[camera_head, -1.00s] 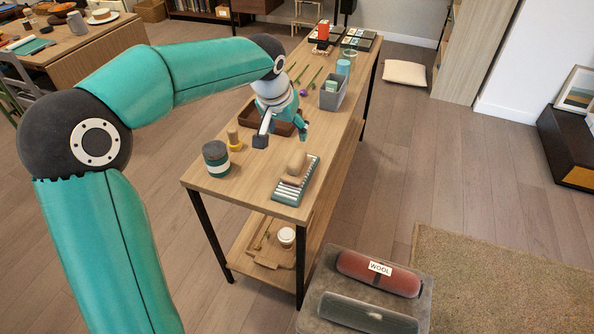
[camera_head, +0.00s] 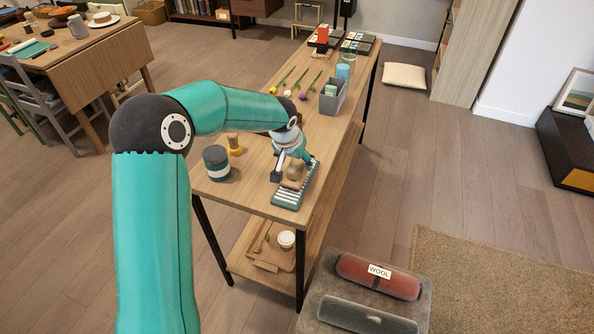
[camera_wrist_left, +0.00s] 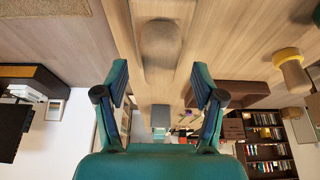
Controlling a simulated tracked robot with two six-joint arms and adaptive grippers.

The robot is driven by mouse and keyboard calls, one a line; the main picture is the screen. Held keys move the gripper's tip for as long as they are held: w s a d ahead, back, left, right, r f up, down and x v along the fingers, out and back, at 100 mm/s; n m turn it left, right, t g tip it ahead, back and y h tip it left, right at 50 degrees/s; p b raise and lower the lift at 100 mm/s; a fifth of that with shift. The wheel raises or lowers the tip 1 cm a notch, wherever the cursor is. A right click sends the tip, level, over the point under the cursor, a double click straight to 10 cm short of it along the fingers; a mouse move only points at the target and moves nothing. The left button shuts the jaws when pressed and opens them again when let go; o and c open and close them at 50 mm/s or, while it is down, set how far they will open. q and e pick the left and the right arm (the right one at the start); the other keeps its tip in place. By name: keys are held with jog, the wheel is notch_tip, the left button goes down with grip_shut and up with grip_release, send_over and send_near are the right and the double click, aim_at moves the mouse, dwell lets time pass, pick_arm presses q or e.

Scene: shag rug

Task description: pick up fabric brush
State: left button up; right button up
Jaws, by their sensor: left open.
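In the left wrist view the rounded piece (camera_wrist_left: 161,45) is centred, beyond the fingertips. In the left wrist view the gripper (camera_wrist_left: 160,82) is open, with nothing held between the fingers. Whether the fingers touch the piece cannot be told. My right gripper is out of view.
A grey bin (camera_head: 332,96) and flower stems (camera_head: 298,80) lie farther back. A bench with a WOOL-labelled roll (camera_head: 378,275) stands front right.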

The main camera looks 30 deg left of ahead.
aim_at(297, 162)
pick_arm(q)
jog(key=shift+x, duration=1.35)
grip_shut()
jog(key=shift+r, duration=0.1)
notch_tip(297, 162, up, 20)
jog(key=shift+p, duration=0.35)
